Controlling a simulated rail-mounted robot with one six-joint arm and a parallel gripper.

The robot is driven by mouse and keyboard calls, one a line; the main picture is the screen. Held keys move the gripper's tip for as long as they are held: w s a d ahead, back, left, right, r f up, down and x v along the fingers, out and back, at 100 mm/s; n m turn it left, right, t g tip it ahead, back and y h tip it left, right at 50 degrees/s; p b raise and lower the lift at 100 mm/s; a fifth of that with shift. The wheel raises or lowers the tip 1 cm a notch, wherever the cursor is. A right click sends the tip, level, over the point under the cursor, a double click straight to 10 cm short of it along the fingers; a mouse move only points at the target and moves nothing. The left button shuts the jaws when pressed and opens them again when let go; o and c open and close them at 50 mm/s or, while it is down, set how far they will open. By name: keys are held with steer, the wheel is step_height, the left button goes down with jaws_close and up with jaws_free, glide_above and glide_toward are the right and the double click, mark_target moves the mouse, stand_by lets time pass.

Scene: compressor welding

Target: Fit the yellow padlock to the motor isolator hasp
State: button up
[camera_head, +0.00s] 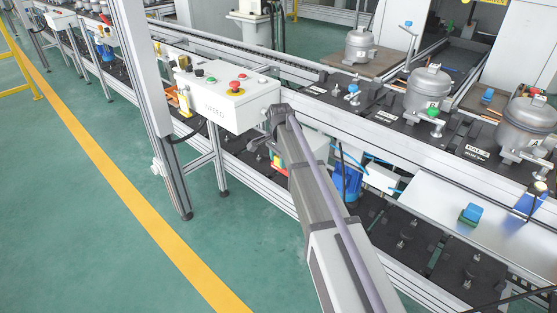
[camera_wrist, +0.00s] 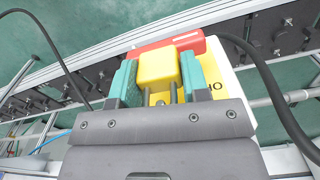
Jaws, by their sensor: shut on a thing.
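In the wrist view the yellow padlock (camera_wrist: 157,66) sits between the teal fingers of my gripper (camera_wrist: 159,76), which is shut on it. Two dark bars, possibly its shackle, show below the body. A red part (camera_wrist: 184,42) lies just behind the padlock, on a yellow and white box (camera_wrist: 240,98) with partly hidden lettering; this looks like the motor isolator. I cannot tell whether the padlock touches it, and I cannot make out the hasp hole. In the head view a red and yellow unit (camera_head: 277,162) shows beside my arm, which hides my gripper there.
A white control box (camera_head: 225,100) with a red button stands left of my arm. A blue motor (camera_head: 346,182) is low under the conveyor. Grey compressors (camera_head: 428,90) stand on the line. Dark cables (camera_wrist: 273,80) pass close to the box.

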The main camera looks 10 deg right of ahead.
steer(key=shift+w+d, duration=0.4)
steer(key=shift+d, duration=0.2)
jaws_close()
steer(key=shift+w, duration=0.1)
steer(key=o, duration=1.2)
jaws_free()
steer(key=shift+r, duration=0.15)
step_height(320, 180, up, 11)
steer(key=p, duration=1.1)
steer(key=shift+f, duration=0.25)
